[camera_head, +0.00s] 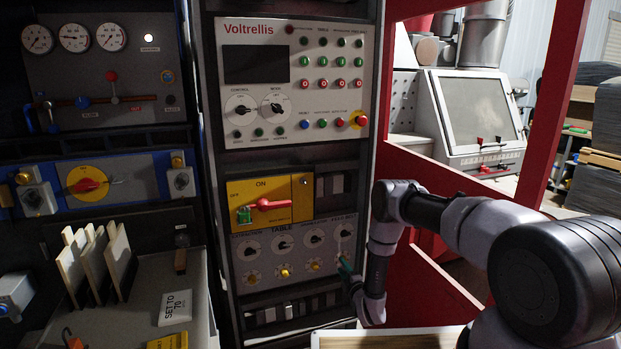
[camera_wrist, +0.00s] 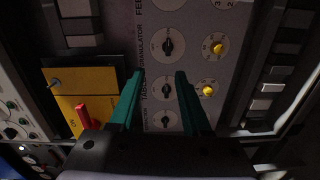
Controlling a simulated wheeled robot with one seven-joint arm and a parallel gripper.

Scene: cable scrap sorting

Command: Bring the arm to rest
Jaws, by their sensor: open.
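My arm (camera_head: 470,225) reaches in from the right, bent, with its wrist hanging low in front of a grey control panel (camera_head: 262,262). My gripper (camera_head: 345,266) is at the right edge of that panel, beside its lower-right dials. In the wrist view my gripper (camera_wrist: 159,74) shows two teal fingers spread apart, with nothing between them but the panel behind. I cannot tell whether a fingertip touches the panel. A black dial (camera_wrist: 167,88) shows between the fingers. The yellow switch plate (camera_wrist: 88,88) with its red handle (camera_wrist: 82,115) lies left of the fingers there.
A red frame post (camera_head: 545,110) and a red rail (camera_head: 440,170) stand close behind my arm. The Voltrellis panel (camera_head: 290,130) is above the switch. A shelf with upright pale boards (camera_head: 118,258) is at the lower left. A wooden-topped surface (camera_head: 385,340) lies below my wrist.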

